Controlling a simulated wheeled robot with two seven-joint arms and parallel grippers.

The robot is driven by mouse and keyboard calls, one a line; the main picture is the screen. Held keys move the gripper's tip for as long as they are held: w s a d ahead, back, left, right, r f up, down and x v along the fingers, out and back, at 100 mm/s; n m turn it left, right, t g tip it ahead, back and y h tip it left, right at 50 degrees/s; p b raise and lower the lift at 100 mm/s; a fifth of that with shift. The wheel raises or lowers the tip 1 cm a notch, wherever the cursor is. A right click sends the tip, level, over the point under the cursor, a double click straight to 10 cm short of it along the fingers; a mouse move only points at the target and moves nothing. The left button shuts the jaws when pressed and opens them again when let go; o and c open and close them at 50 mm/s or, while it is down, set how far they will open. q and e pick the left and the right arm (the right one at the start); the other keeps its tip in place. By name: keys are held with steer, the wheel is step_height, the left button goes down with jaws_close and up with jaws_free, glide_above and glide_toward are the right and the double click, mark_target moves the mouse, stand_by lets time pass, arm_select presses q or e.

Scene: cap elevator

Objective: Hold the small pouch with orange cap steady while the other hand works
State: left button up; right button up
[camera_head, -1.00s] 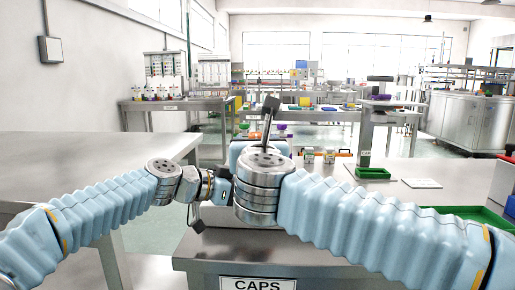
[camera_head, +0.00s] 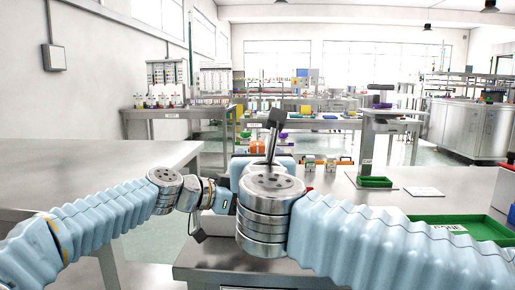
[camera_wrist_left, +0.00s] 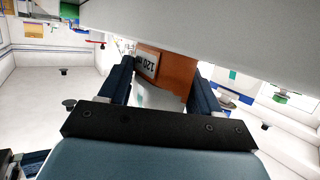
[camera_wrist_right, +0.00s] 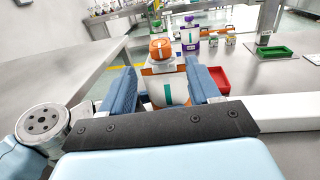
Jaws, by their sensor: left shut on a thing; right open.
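In the left wrist view my left gripper (camera_wrist_left: 157,82) is shut on the small pouch with an orange cap. An orange part (camera_wrist_left: 165,68) marked "120" and a white part show between the fingers. In the right wrist view my right gripper (camera_wrist_right: 160,78) is open. A white rounded container (camera_wrist_right: 168,93) with a teal stripe and orange upper part shows between or beyond its fingers; I cannot tell whether they touch it.
A purple-and-white container (camera_wrist_right: 190,38) and a red tray (camera_wrist_right: 216,78) are near the right gripper. A green tray (camera_head: 462,228) and a smaller green tray (camera_head: 375,182) lie on the right table. The left table (camera_head: 85,165) is bare.

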mark_target(258, 147)
steer(key=w, duration=0.6)
steer(key=w+a, duration=0.1)
steer(key=w, duration=0.3)
steer(key=shift+s, duration=0.1)
steer(key=c, duration=1)
